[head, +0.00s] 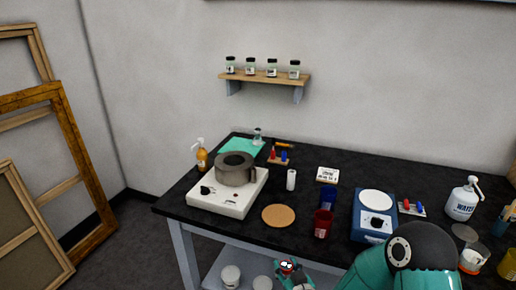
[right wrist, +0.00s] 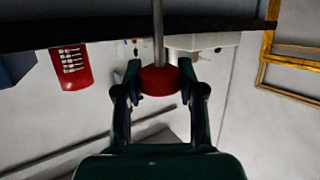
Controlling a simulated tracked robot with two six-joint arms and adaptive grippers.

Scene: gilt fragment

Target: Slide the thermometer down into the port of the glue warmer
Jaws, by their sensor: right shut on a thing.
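The glue warmer (head: 229,192) is a white box with a dark knob and a grey pot on top. It stands at the left of the black table. My right gripper (head: 292,277) is at the bottom of the head view, in front of the table's near edge and apart from the warmer. The port cannot be made out. My left gripper is out of view.
A white cylinder (head: 291,179) stands behind the mat. A blue device (head: 375,213) with a round white plate is farther right. An amber pump bottle (head: 202,158) is behind the warmer.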

